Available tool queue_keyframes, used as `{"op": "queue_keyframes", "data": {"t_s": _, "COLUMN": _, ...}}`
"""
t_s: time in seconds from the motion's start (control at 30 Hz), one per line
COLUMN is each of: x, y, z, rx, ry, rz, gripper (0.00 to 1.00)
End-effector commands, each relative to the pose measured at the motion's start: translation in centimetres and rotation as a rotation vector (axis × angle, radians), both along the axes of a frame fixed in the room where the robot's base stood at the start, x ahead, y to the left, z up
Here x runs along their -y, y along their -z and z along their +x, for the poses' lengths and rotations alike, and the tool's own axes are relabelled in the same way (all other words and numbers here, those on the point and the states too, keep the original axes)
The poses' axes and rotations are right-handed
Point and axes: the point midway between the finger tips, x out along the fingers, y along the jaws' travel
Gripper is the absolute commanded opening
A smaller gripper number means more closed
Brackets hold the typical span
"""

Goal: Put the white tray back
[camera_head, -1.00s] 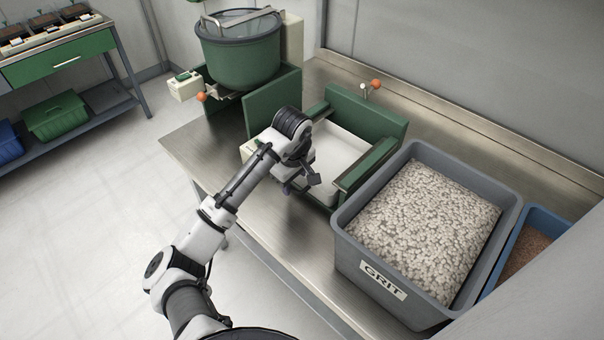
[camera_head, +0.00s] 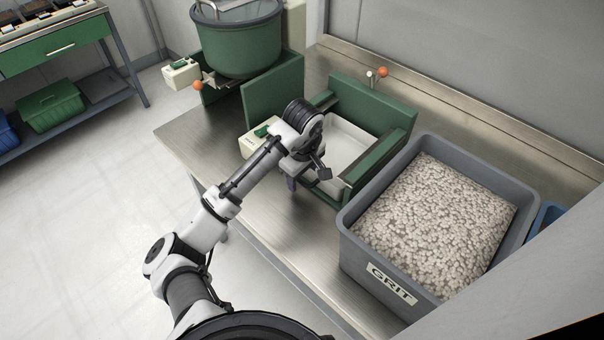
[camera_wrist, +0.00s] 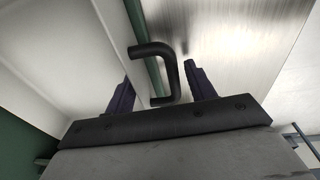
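The white tray (camera_head: 347,143) sits inside the green frame (camera_head: 373,105) on the steel bench, partly hidden behind my arm in the head view. In the wrist view its pale inside (camera_wrist: 60,55) fills the left. A black bent handle (camera_wrist: 170,70) stands between the two dark fingers of my gripper (camera_wrist: 160,85). The fingers are apart, with gaps beside the handle. In the head view my gripper (camera_head: 308,178) is at the frame's front edge, and its fingertips are mostly hidden.
A grey tub (camera_head: 364,250) labelled GRIT, full of pale stones, stands close on the right. A green pot (camera_head: 240,45) stands in a green holder at the back left. An orange-knobbed lever (camera_head: 383,72) rises behind the frame. The bench front (camera_head: 265,215) is bare.

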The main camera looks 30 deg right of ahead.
Motion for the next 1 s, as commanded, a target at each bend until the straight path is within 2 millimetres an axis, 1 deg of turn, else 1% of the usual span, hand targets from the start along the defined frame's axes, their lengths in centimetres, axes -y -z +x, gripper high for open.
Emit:
{"op": "queue_keyframes", "data": {"t_s": 0.3, "x": 0.0, "y": -0.1, "z": 0.0, "rx": 0.001, "ry": 0.0, "rz": 0.0, "gripper": 0.6}}
{"op": "queue_keyframes", "data": {"t_s": 0.37, "x": 0.0, "y": -0.3, "z": 0.0, "rx": 0.002, "ry": 0.0, "rz": 0.001, "gripper": 0.6}}
{"op": "queue_keyframes", "data": {"t_s": 0.47, "x": 0.0, "y": -1.2, "z": -0.1, "rx": 0.002, "ry": 0.001, "rz": -0.001, "gripper": 0.6}}
{"op": "queue_keyframes", "data": {"t_s": 0.57, "x": 0.0, "y": -3.0, "z": -0.3, "rx": 0.003, "ry": 0.002, "rz": -0.003, "gripper": 0.6}}
{"op": "queue_keyframes", "data": {"t_s": 0.7, "x": -0.3, "y": -6.6, "z": -0.5, "rx": 0.007, "ry": 0.001, "rz": 0.002, "gripper": 0.6}}
{"op": "queue_keyframes", "data": {"t_s": 0.8, "x": -0.3, "y": -8.6, "z": -0.7, "rx": 0.007, "ry": 0.001, "rz": 0.002, "gripper": 0.6}}
{"op": "queue_keyframes", "data": {"t_s": 0.9, "x": -0.4, "y": -10.2, "z": -1.0, "rx": 0.006, "ry": 0.001, "rz": 0.002, "gripper": 0.6}}
{"op": "queue_keyframes", "data": {"t_s": 1.0, "x": -0.4, "y": -11.4, "z": -1.1, "rx": 0.004, "ry": 0.001, "rz": 0.001, "gripper": 0.6}}
